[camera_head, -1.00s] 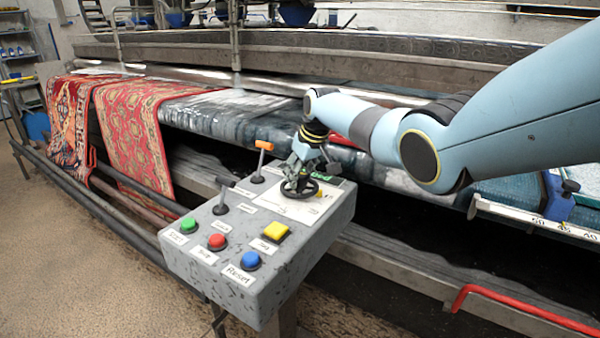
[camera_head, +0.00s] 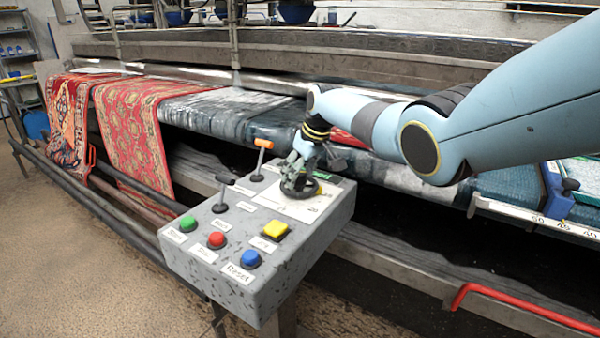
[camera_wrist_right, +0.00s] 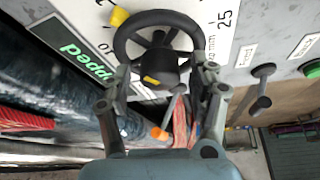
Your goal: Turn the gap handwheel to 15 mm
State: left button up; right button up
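The black gap handwheel (camera_wrist_right: 160,52) lies on a white dial plate on top of the grey control box. In the head view the gripper (camera_head: 300,172) partly covers the wheel (camera_head: 303,193). My left gripper is not in view.
Close by on the box (camera_head: 190,258) stand an orange-topped lever (camera_head: 260,158), a black lever (camera_head: 222,190), a yellow button (camera_head: 276,230), and green, red and blue buttons. Behind lie rugs (camera_head: 130,120) and rollers. A red bar (camera_head: 520,305) is at lower right.

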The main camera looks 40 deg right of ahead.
jog(key=v, duration=1.2)
dwell(0.5)
